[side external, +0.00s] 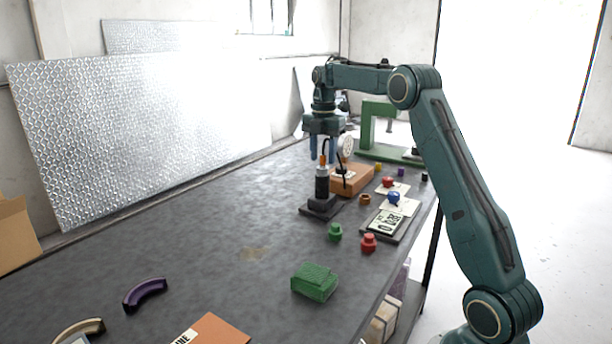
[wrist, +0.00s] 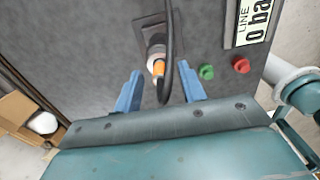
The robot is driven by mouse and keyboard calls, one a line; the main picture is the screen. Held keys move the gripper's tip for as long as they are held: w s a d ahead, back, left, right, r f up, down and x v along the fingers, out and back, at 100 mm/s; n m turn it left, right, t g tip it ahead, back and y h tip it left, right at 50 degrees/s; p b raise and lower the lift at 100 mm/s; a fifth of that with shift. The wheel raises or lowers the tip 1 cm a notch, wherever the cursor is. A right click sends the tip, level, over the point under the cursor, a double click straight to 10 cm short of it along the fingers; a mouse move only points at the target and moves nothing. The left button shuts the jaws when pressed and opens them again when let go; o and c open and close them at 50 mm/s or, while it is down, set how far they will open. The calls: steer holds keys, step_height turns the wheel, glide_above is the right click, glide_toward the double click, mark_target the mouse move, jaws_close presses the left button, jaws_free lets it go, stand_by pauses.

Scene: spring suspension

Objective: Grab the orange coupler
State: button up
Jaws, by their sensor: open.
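The orange coupler (side external: 322,160) sits upright at the top of a black post (side external: 322,187) with a pale band, on a dark square base (side external: 321,207). My gripper (side external: 324,153) points down over the post, with its blue fingers apart around the coupler's height. In the wrist view the coupler (wrist: 158,68) shows between the two open fingers of my gripper (wrist: 160,71). It lies nearer the middle of the gap, and I see no finger touching it. A black cable (wrist: 168,50) runs close beside it and hides part of its right side.
An orange-brown block (side external: 352,180) with a round gauge (side external: 346,144) stands right behind the post. Green (side external: 335,231) and red (side external: 369,242) knobs, a display panel (side external: 387,222) and a green block (side external: 315,282) lie nearby. The table's left middle is mostly clear.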

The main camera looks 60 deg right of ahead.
steer(key=shift+f, duration=0.55)
jaws_close()
